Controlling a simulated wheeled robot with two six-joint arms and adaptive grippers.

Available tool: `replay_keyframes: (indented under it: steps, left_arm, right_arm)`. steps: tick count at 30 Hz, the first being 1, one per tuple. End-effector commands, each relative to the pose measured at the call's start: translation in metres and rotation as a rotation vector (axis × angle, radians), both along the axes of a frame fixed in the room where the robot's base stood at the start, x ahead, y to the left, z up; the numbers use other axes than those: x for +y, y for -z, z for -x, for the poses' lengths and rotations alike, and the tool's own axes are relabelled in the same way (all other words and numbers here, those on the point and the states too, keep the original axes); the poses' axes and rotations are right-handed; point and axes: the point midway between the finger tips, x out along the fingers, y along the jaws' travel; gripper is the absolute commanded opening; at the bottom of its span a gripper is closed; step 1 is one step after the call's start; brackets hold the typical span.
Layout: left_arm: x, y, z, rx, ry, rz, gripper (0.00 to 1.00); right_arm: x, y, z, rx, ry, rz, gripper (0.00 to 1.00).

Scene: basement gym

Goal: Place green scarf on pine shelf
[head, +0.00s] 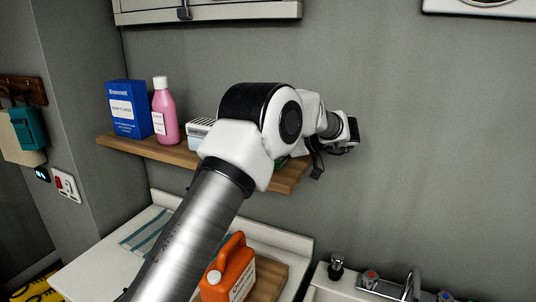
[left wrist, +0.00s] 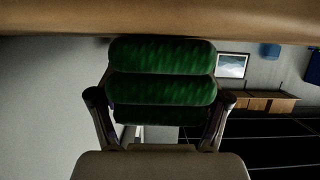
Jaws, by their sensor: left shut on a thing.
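The pine shelf (head: 172,150) is a brown board fixed to the grey wall in the head view. In the left wrist view a brown wooden band, seemingly the shelf (left wrist: 160,16), crosses the top of the picture. The green scarf (left wrist: 160,58) is a folded, layered bundle between the fingers of my left gripper (left wrist: 159,97), which is shut on it. The scarf appears just below the wooden band; I cannot tell whether they touch. In the head view my arm hides most of the gripper, and only a sliver of green (head: 281,161) shows near the shelf's right end. My right gripper is out of view.
A blue box (head: 128,108), a pink bottle (head: 165,112) and a partly hidden pale box (head: 200,131) stand on the shelf's left and middle. A wall cabinet (head: 210,10) hangs above. Below are an orange jug (head: 229,272), a striped cloth (head: 145,234) and taps (head: 390,285).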

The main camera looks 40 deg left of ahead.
Motion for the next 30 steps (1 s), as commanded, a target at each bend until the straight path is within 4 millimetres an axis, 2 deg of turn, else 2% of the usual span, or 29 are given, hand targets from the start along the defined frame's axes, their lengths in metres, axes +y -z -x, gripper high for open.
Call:
replay_keyframes:
  steps: [2,3,4,17,20,24,30]
  left_arm:
    - [0.0,-0.001,0.0,0.0,0.0,0.0,0.37]
    - [0.0,-0.001,0.0,0.0,0.0,0.0,0.91]
    - [0.0,-0.001,0.0,0.0,0.0,0.0,1.0]
    - [-0.006,-0.002,-0.002,-0.001,0.001,-0.001,1.0]
    - [-0.02,-0.006,-0.007,-0.003,0.002,-0.003,1.0]
    - [-0.052,-0.019,-0.017,-0.005,0.003,-0.005,1.0]
    - [-0.093,-0.039,-0.03,-0.003,0.001,-0.001,1.0]
  right_arm:
    - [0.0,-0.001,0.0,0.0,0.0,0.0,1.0]
    - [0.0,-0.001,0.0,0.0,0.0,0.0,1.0]
    - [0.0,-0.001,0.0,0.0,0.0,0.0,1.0]
    - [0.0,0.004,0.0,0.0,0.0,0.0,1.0]
    - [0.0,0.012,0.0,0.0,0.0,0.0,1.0]
    - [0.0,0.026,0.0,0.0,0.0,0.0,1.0]
    - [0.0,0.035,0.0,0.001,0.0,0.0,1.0]
